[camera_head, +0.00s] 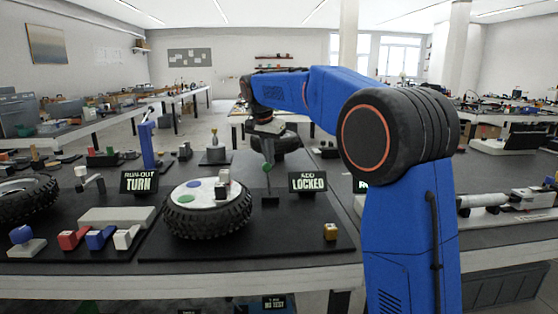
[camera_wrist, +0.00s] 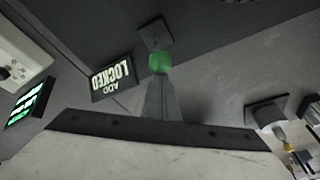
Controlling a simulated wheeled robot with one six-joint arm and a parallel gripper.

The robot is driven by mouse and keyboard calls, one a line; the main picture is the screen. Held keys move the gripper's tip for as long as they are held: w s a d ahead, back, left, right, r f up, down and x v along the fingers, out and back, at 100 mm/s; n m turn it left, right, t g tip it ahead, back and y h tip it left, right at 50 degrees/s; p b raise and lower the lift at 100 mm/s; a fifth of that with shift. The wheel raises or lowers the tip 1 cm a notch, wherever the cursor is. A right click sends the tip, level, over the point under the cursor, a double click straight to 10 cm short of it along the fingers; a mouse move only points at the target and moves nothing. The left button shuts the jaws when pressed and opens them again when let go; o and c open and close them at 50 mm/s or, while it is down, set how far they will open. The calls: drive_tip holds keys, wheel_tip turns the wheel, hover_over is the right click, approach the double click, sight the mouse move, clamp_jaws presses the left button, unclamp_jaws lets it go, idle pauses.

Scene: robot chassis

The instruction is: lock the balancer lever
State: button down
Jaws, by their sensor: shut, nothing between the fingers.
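The balancer lever is a thin dark post with a green knob (camera_head: 267,167), standing about upright on a small black base (camera_head: 270,201) right of the balancer wheel (camera_head: 208,208). My gripper (camera_head: 268,158) points down just above the knob, its fingers shut and empty. In the wrist view the green knob (camera_wrist: 159,62) sits right at the tips of my shut fingers (camera_wrist: 160,80), with the base (camera_wrist: 155,32) beyond. I cannot tell whether the fingertips touch the knob. A sign reading "ADD LOCKED" (camera_head: 307,181) stands right of the lever.
A "RUN-OUT TURN" sign (camera_head: 139,182) stands left of the wheel, near a blue upright post (camera_head: 147,145). Red, blue and white blocks lie at front left. The black mat between lever and gold block is clear.

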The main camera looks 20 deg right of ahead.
drive_tip(key=a+h, duration=0.2)
drive_tip(key=a, duration=0.1)
drive_tip(key=shift+w+f+h, duration=0.15)
drive_tip(key=shift+w+h, duration=0.15)
drive_tip(key=shift+r, duration=0.75)
drive_tip(key=shift+r, duration=0.15)
